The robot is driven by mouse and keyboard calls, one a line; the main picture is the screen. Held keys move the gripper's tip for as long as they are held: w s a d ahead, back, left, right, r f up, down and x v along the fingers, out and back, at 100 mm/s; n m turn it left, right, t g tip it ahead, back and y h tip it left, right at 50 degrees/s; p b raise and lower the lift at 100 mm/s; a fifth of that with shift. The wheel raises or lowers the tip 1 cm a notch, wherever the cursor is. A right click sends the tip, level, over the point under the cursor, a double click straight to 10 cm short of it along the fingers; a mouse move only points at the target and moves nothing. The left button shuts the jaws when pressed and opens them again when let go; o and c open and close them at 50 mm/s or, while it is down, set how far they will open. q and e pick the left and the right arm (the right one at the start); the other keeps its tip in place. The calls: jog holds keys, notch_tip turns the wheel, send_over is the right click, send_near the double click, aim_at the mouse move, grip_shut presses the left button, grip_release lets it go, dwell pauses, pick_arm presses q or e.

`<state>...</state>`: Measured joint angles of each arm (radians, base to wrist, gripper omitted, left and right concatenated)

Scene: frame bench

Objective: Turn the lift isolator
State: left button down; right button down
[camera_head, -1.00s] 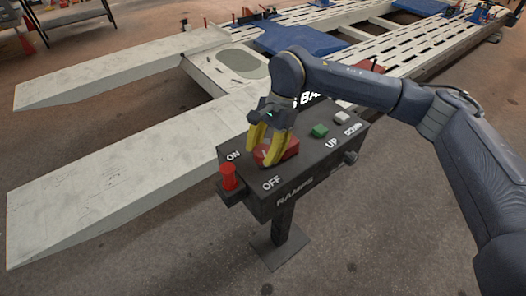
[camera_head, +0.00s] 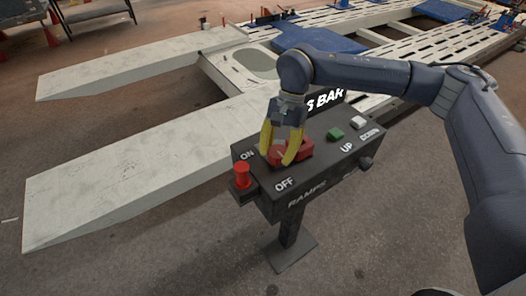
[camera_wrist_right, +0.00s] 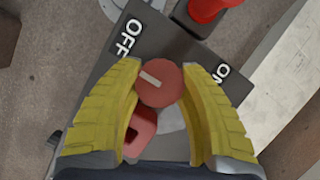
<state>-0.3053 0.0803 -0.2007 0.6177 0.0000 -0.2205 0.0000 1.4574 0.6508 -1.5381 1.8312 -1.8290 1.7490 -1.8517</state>
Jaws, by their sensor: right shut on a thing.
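The lift isolator is a red rotary handle (camera_head: 305,149) on top of the dark control box (camera_head: 330,180), between the ON and OFF labels. My right gripper (camera_head: 277,158) comes down on it from above, with a yellow finger on each side. In the right wrist view the isolator's round red hub (camera_wrist_right: 158,88) sits between the fingertips of my right gripper (camera_wrist_right: 160,70), and a red arm of the handle (camera_wrist_right: 140,132) extends below. A white mark on the hub slants toward the OFF side. My left gripper is not in view.
A red push button (camera_head: 242,174) sticks out at the box's left end. A green button (camera_head: 336,134) and a white button (camera_head: 358,122) lie right of the isolator, by UP and DOWN. Pale ramps (camera_head: 120,180) lie behind and left. Open floor surrounds the stand.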

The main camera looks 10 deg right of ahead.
jog(key=shift+s+f, duration=0.1)
jog(key=shift+s, duration=0.05)
jog(key=c, duration=0.7)
grip_release()
jog(key=v, duration=1.2)
jog(key=shift+a, duration=0.1)
